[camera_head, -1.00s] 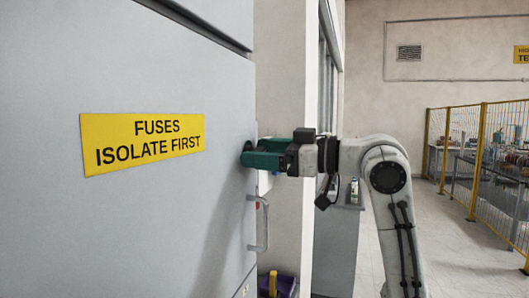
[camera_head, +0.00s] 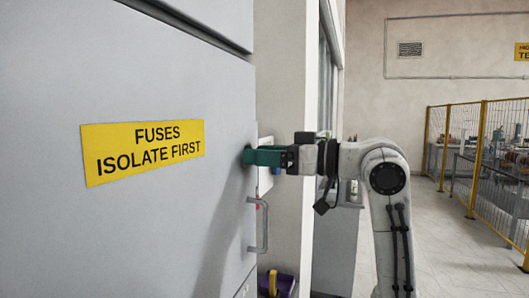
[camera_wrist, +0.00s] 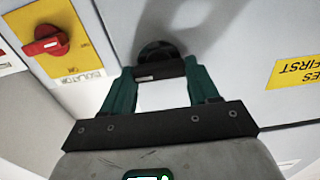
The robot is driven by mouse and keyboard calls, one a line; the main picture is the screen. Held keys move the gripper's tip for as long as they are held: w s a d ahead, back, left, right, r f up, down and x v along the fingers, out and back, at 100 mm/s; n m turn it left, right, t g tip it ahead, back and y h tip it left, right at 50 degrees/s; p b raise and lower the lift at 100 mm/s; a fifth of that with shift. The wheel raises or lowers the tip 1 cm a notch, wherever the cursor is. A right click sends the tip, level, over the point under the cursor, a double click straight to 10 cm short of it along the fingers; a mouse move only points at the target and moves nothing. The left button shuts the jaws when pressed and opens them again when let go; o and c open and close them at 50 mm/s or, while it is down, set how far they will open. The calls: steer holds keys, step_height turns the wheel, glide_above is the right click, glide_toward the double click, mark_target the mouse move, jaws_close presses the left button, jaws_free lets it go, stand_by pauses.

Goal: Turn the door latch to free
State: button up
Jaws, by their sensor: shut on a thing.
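The door latch (camera_wrist: 158,68) is a black bar on a round black boss, set in the grey cabinet door (camera_head: 150,230) near its right edge. My gripper (camera_wrist: 160,70) has its two teal fingers shut on the bar, one at each end, in the wrist view. In the head view my gripper (camera_head: 251,156) reaches the door from the right, and its fingers nearly line up and hide most of the latch. A yellow "FUSES ISOLATE FIRST" sign (camera_head: 143,151) is on the door, left of the gripper.
A metal pull handle (camera_head: 264,226) stands out from the door edge below my gripper. A red rotary isolator switch (camera_wrist: 44,40) on a yellow plate is beside the door. A purple container (camera_head: 280,286) sits low beside the cabinet. Yellow mesh fencing (camera_head: 478,160) stands at the right.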

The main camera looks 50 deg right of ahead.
steer(key=o, duration=1.1)
steer(key=shift+c, duration=0.2)
steer(key=b+v, duration=0.3)
steer(key=v, duration=0.8)
steer(key=shift+w, duration=0.1)
